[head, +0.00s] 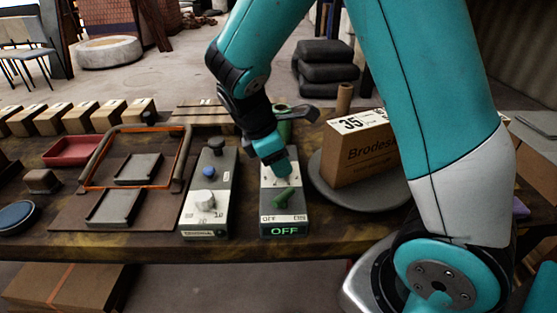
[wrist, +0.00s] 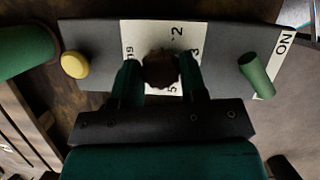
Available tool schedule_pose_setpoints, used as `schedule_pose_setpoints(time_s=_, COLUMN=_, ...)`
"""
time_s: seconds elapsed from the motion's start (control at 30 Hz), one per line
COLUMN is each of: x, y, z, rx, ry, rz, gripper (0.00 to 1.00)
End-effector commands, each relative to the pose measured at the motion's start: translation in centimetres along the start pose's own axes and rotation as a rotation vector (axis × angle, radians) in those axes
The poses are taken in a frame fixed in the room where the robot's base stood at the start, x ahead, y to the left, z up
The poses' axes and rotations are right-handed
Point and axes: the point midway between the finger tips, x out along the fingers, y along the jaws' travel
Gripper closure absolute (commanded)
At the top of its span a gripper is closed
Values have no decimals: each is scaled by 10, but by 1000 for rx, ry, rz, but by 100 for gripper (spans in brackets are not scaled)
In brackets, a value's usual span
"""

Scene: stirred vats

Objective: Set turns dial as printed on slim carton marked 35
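The slim carton marked 35 (head: 358,155) stands upright on a round grey plate right of my arm. A grey control box (head: 284,222) has a lit OFF sign and a green switch lever (head: 284,199). In the wrist view the lever (wrist: 257,75) lies near ON. The dark brown round turns dial (wrist: 161,70) sits on a white numbered scale, partly covered by my fingers. My gripper (wrist: 160,80) has one finger on each side of the dial, seemingly touching it. In the head view my gripper hides the dial.
A second control box (head: 208,190) with a blue and a white knob stands to the left. A yellow button (wrist: 74,64) and a green cylinder (wrist: 22,50) are close to my gripper. The round plate (head: 335,196) lies just right of the box.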

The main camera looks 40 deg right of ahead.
Motion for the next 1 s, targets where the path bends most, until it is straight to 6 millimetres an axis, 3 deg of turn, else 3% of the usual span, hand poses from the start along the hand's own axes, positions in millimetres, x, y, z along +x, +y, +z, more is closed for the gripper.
schedule_pose_setpoints(time_s=0.47, x=-4, y=1, z=2, rx=135, ry=-1, rz=-56, gripper=84)
schedule_pose_setpoints(time_s=1.0, x=-4, y=4, z=3, rx=595, ry=0, rz=-244, gripper=84)
